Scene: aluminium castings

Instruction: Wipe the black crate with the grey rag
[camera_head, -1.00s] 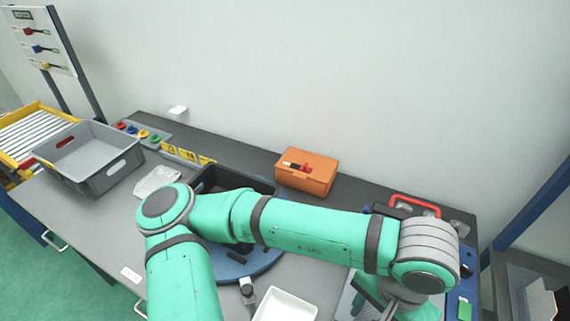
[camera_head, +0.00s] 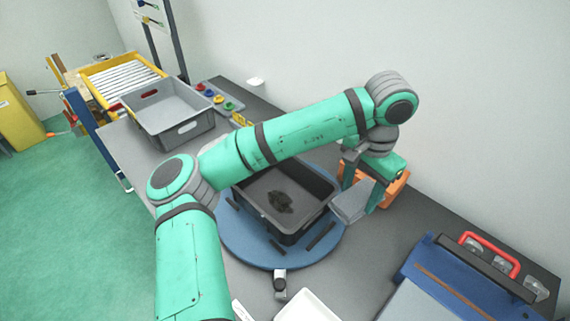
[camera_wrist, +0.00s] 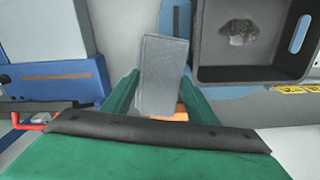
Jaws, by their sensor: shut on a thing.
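The black crate (camera_head: 302,228) stands on a round blue turntable (camera_head: 240,248), its open top facing up. A dark, irregular patch (camera_head: 281,202) lies on its floor. My gripper (camera_head: 364,196) is shut on the grey rag (camera_head: 348,207), a flat rectangular piece, and holds it just right of the crate, apart from it. In the wrist view the rag (camera_wrist: 162,75) sticks out from between the green fingers (camera_wrist: 154,92). The crate (camera_wrist: 245,75) and its patch (camera_wrist: 240,32) are to the right there.
An orange box (camera_head: 399,187) is partly hidden behind my gripper. A blue case with a red handle (camera_head: 490,251) lies at right, a white tray (camera_head: 309,306) at the front. A grey crate (camera_head: 178,128) stands at back left. A small upright object (camera_head: 280,282) is by the turntable.

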